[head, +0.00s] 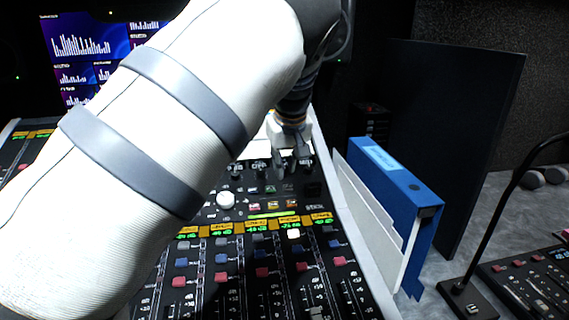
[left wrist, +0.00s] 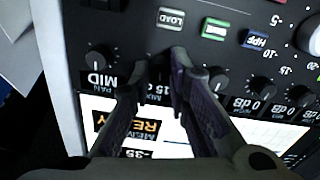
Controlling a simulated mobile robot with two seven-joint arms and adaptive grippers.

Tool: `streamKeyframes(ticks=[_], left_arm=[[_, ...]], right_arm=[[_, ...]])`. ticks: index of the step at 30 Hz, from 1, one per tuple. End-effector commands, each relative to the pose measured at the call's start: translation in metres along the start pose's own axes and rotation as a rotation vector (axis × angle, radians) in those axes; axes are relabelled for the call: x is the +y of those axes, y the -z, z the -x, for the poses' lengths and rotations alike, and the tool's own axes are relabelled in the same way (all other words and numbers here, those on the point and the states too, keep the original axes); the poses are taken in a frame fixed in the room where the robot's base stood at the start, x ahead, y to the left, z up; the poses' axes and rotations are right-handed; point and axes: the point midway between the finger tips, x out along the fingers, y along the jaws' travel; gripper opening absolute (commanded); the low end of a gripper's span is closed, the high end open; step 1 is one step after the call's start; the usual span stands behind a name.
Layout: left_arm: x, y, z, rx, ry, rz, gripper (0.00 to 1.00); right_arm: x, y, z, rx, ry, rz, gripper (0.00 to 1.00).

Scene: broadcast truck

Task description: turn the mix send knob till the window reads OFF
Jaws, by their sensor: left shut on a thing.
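My left gripper (head: 291,162) reaches down to the top of the mixing console, near its right edge. In the left wrist view its two fingers (left wrist: 160,70) are closed around a small dark knob (left wrist: 158,73), with MIX lettering beside it. The fingers hide most of the knob, and its pointer cannot be made out. The small window (left wrist: 157,89) by it shows part of a reading that looks like 15, cut off by the fingers; it does not read OFF where visible. My right gripper is in neither view.
The PAN knob (left wrist: 98,60) sits close beside, its window reading MID. LOAD (left wrist: 171,19) and HPF (left wrist: 256,40) buttons and several 0 dB knobs are nearby.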

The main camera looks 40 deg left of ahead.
Motion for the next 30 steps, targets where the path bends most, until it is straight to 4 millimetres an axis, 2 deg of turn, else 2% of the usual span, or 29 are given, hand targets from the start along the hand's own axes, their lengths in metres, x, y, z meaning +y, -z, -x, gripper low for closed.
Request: streamKeyframes(ticks=[18, 30], left_arm=[[-0.0019, -0.0012, -0.0005, -0.002, -0.003, 0.561, 0.0], [-0.0024, -0.0019, -0.0011, -0.002, -0.004, 0.788, 0.0]], right_arm=[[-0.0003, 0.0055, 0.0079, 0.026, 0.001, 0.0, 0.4], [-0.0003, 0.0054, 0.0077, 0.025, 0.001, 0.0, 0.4]])
